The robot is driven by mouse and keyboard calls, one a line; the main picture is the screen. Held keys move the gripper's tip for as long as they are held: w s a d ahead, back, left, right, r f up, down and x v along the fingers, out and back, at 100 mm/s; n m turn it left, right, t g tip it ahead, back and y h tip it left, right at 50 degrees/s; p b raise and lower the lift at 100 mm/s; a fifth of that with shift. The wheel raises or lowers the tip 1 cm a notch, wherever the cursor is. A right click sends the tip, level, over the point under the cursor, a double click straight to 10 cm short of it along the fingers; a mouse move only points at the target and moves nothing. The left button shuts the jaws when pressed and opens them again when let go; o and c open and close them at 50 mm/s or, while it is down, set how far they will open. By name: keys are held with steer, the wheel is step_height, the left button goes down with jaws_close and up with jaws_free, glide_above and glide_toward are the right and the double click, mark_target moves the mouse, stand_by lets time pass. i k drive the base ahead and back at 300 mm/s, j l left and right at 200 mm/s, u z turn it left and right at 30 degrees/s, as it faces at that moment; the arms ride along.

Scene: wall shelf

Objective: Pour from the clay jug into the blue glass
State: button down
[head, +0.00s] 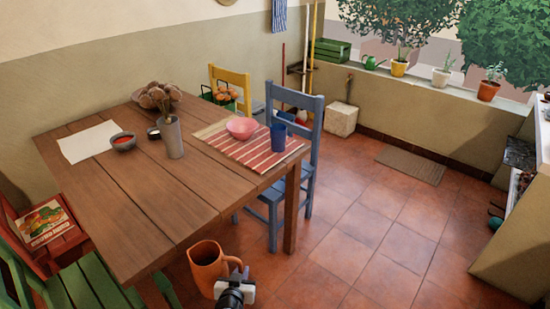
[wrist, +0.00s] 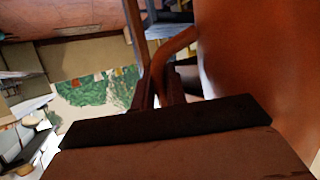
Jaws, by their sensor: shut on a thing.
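The orange-brown clay jug (head: 207,266) is upright in the head view, in front of the table's near right corner, with its handle to the right. My gripper (head: 237,283) is shut on the jug's handle. In the wrist view the jug's wall (wrist: 262,60) fills the right side, and its handle (wrist: 174,45) runs between my gripper's fingers (wrist: 168,85). The jug's contents cannot be made out. The blue glass (head: 278,138) stands upright on the striped mat (head: 254,152) near the table's right edge. It is apart from the jug.
The wooden table (head: 150,200) also holds a pink bowl (head: 241,128) beside the glass, a grey vase (head: 172,140) and a small bowl of red stuff (head: 123,141). A blue chair (head: 297,165) stands at its right side. Tiled floor is clear to the right.

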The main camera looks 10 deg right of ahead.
mark_target(278, 139)
steer(key=i+l+z, duration=0.6)
steer(key=z, duration=0.15)
steer(key=i+l+z, duration=0.2)
steer(key=i+z, duration=0.2)
steer(key=i+l+u, duration=0.8)
steer(key=u, duration=0.15)
steer(key=i+l+u, duration=0.2)
steer(key=l+u, duration=0.15)
steer(key=l, duration=0.15)
